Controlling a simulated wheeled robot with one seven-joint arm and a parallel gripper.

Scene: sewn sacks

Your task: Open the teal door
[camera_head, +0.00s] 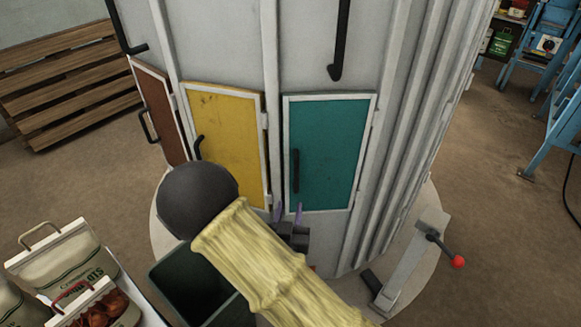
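The teal door (335,150) is a flat panel in a white frame on the front of a grey, many-sided cabinet. It looks shut. Its black upright handle (296,171) is on the door's left side; the hinges show on the right. My gripper (288,210) is just below the teal door's lower left corner in the picture, below the handle. Its two purple fingers point up and stand apart with nothing seen between them. My arm hides part of the gripper's body. I cannot tell how far the fingers are from the door.
A yellow door (225,130) and a brown door (160,110) are to the left. A red-knobbed lever (440,246) stands at lower right. A dark green bin (185,285) and sacks (65,262) are at lower left. Wooden pallets (65,80) are behind; open floor lies right.

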